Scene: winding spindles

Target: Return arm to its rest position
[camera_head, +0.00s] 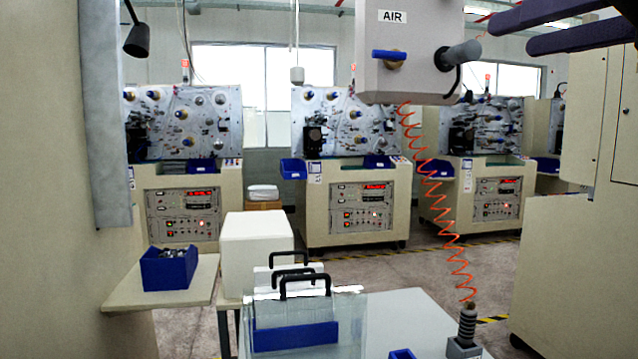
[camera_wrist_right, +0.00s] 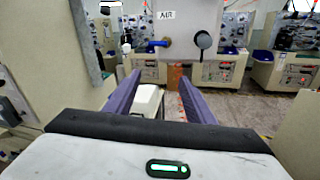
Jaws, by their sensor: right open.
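My right gripper (camera_head: 510,32) comes in at the top right of the head view, high above the floor, its two dark purple fingers pointing left. In the right wrist view the same gripper (camera_wrist_right: 158,77) has its fingers well apart, with nothing held between them. Its tips point toward the box marked AIR, but I cannot tell the distance. The rest of my right arm is outside the head view. My left gripper shows in neither view.
The AIR box (camera_head: 415,60) with a blue-handled valve hangs near the fingers; an orange coiled hose (camera_head: 436,190) drops from it. A clear case (camera_head: 352,320) and white box (camera_head: 254,250) stand below. A blue bin (camera_head: 169,268) sits left. Winding machines (camera_head: 357,205) line the back.

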